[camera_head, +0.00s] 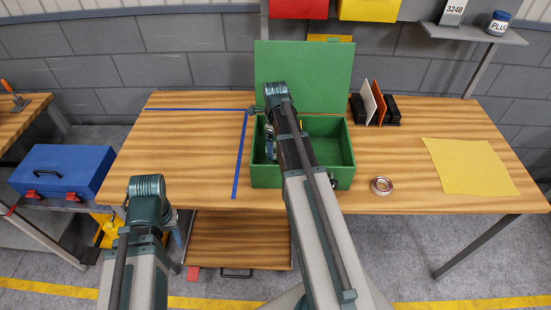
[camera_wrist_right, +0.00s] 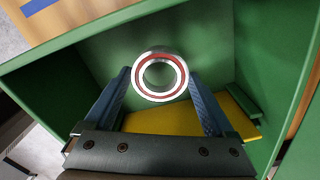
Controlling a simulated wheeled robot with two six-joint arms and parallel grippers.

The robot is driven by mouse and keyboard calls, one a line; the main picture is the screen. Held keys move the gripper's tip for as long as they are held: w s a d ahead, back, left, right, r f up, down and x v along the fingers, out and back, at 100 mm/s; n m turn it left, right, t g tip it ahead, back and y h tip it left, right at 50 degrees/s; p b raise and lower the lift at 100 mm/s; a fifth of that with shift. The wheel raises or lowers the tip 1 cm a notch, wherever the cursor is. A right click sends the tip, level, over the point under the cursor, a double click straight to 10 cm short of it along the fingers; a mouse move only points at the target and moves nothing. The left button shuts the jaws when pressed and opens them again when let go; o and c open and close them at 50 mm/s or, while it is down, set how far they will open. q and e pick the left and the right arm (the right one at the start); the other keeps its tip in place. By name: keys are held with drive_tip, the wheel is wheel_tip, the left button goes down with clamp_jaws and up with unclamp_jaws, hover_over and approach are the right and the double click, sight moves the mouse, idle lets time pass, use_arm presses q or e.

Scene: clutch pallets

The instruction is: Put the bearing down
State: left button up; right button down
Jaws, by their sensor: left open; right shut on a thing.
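In the right wrist view, a bearing (camera_wrist_right: 160,77), a silver ring with a red inner band, sits between the two fingers of my right gripper (camera_wrist_right: 160,90), which is shut on it. The gripper is inside the open green box (camera_wrist_right: 265,55). The green box (camera_head: 265,178) also shows in the head view, with my right arm reaching over its front and my right gripper (camera_head: 270,143) at its left side. I cannot tell whether the bearing touches the box. My left gripper (camera_head: 148,212) is low at the left, away from the box; its fingers are mostly hidden.
A copper-coloured ring (camera_head: 381,186) lies on the wooden table (camera_head: 400,150) right of the box. A yellow sheet (camera_head: 470,166) lies further right. A black rack (camera_head: 358,108) with upright plates stands behind. Blue tape (camera_head: 240,160) marks the left side. A blue toolbox (camera_head: 62,170) stands left.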

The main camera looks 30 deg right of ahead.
drive_tip(key=shift+f+b, duration=1.9)
drive_tip(key=shift+f, duration=0.05)
drive_tip(key=shift+r, duration=0.15)
unclamp_jaws()
wheel_tip(320, 180, up, 12)
drive_tip(key=p, duration=1.2)
